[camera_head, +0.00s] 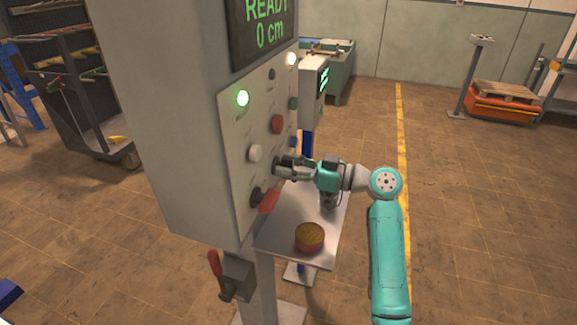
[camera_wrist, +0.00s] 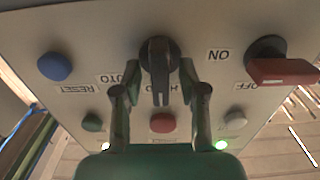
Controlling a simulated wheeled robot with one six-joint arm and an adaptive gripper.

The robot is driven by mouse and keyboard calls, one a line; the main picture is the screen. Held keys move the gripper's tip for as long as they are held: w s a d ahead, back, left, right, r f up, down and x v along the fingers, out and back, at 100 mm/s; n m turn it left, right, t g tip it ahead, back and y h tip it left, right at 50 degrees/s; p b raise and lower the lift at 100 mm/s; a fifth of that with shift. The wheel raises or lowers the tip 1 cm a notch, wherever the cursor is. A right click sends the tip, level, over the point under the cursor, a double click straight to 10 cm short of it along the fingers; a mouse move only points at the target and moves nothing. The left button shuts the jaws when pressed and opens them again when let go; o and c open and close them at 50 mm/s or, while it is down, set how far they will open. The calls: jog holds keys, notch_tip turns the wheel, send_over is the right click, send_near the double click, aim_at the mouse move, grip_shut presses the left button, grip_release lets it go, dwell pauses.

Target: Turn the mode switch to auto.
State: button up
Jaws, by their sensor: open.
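The mode switch (camera_wrist: 160,58) is a black rotary knob with a long grip bar, at the top middle of the wrist view. Its bar points straight down in that view, over a partly hidden label. The AUTO label (camera_wrist: 128,80) shows upside down to its left. My gripper (camera_wrist: 158,84) is open, with one finger on each side of the bar and a gap visible on both sides. In the head view my gripper (camera_head: 284,166) is at the panel face and hides most of the switch.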

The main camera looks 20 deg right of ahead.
jog(key=shift+a, duration=0.1)
grip_shut()
jog(key=shift+m, duration=0.3)
jog(key=m, duration=0.5)
jog(key=shift+w+m, duration=0.2)
jog(key=shift+m, duration=0.1)
jog(key=m, duration=0.5)
jog(key=shift+w+f+m, duration=0.1)
jog(key=shift+f+m, duration=0.05)
jog(key=shift+m, duration=0.15)
dwell(0.4)
grip_release()
